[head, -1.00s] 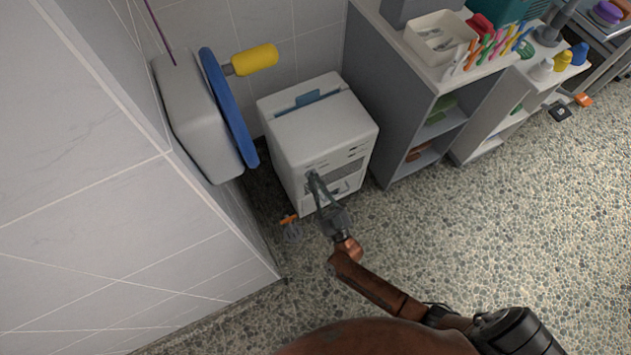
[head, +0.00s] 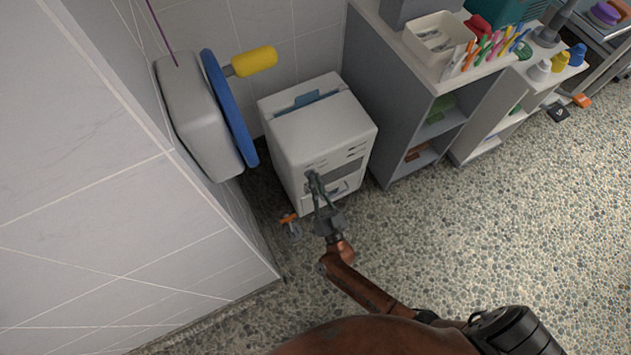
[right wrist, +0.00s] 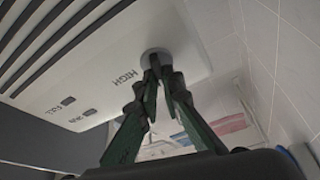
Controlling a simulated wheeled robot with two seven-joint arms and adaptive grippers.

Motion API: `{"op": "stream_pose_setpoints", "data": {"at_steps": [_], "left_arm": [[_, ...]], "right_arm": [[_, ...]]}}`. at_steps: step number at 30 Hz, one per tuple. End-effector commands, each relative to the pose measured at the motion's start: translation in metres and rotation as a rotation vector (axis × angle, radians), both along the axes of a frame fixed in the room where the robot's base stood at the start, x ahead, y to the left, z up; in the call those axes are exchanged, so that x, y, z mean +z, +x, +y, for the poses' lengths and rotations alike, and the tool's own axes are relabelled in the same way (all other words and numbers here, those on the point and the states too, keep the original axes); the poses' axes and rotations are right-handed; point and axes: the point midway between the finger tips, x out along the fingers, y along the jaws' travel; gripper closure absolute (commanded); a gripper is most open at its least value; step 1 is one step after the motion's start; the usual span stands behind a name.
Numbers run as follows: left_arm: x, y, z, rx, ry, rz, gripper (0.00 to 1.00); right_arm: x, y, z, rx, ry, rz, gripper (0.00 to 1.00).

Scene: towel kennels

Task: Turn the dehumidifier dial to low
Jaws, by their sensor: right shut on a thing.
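The dehumidifier (head: 322,130) is a white box on the floor against the tiled wall. Its front panel (right wrist: 60,45) shows in the right wrist view, with dark slats, the word HIGH and two small marked indicators. The round dial (right wrist: 155,56) is pale and sits beside the word HIGH. My right gripper (head: 313,178) is at the dehumidifier's front. In the right wrist view its green fingers (right wrist: 158,72) are shut on the dial and partly cover it. Where the dial points cannot be seen. My left gripper is not in view.
A wall-mounted grey box with a blue disc (head: 229,105) and yellow handle (head: 254,61) stands out left of the dehumidifier. A grey shelf unit (head: 402,100) stands close on its right. An orange-handled item (head: 288,218) lies by its front.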

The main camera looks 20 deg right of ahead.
Motion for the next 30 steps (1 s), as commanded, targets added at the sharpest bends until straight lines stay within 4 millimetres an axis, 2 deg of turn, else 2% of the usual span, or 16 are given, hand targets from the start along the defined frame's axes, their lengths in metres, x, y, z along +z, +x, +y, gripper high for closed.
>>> {"op": "stream_pose_setpoints", "data": {"at_steps": [3,15,30], "left_arm": [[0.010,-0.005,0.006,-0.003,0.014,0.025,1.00],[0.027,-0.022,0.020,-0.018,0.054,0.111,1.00],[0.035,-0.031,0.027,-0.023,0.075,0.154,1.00]], "right_arm": [[0.001,0.000,0.001,-0.002,0.105,0.005,1.00],[0.001,-0.001,0.000,0.000,0.388,0.013,1.00],[-0.002,-0.001,0.000,0.000,0.500,0.020,1.00]]}}
